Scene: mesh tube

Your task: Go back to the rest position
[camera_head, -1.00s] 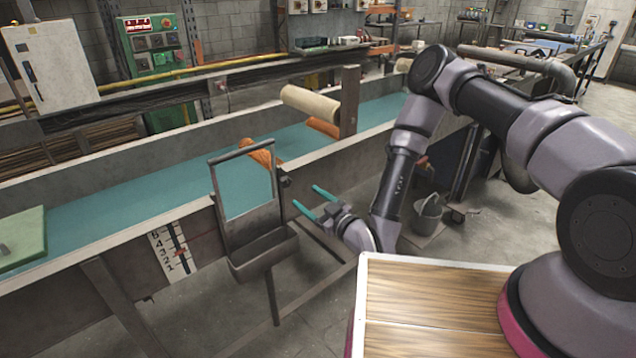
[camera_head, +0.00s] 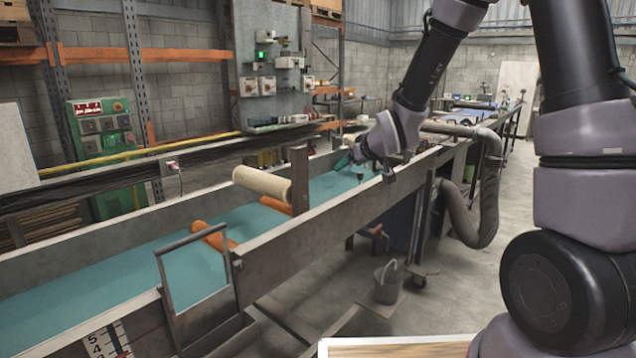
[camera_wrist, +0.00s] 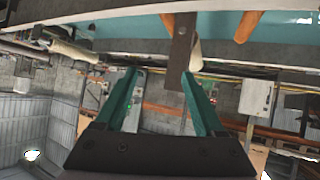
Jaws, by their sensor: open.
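My gripper (camera_head: 347,163) shows in the head view above the far part of the teal belt, right of the wooden post. Its far fingertip is partly hard to make out there. In the wrist view my gripper (camera_wrist: 160,85) has two teal fingers spread apart with nothing between them that it holds. The wrist view looks upside down, with the trough and belt along its top. My arm rises from the right side of the head view and bends down to the gripper.
A teal belt (camera_head: 95,272) runs in a long trough. Orange rollers (camera_head: 213,236) and a cream roller (camera_head: 262,184) lie across it, beside a post (camera_head: 299,180). A metal frame (camera_head: 166,283) stands at the near edge. A bucket (camera_head: 387,283) stands below on the floor.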

